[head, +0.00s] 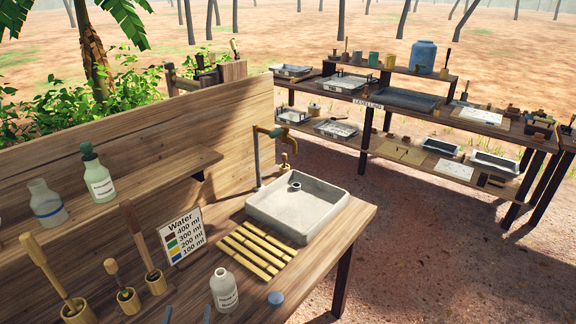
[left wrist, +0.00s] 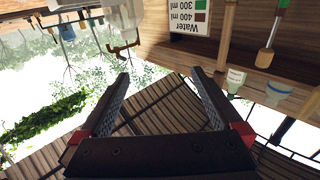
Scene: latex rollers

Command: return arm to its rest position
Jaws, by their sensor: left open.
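My left gripper (left wrist: 160,76) shows in the left wrist view with its two dark fingers apart and nothing between them. In the head view only what look like its fingertips (head: 187,315) show at the bottom edge, left of the white bottle; the rest of the arm is out of frame. The wooden workbench (head: 345,215) lies beyond it. My right gripper is in neither view.
A white bottle (head: 224,291) and a blue-grey cap (head: 276,298) are at the bench front. Brushes in bamboo holders (head: 155,283), a Water sign (head: 181,235), a slatted bamboo rack (head: 258,250) and a grey sink (head: 297,208) stand around. Bottles (head: 98,180) sit on the shelf.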

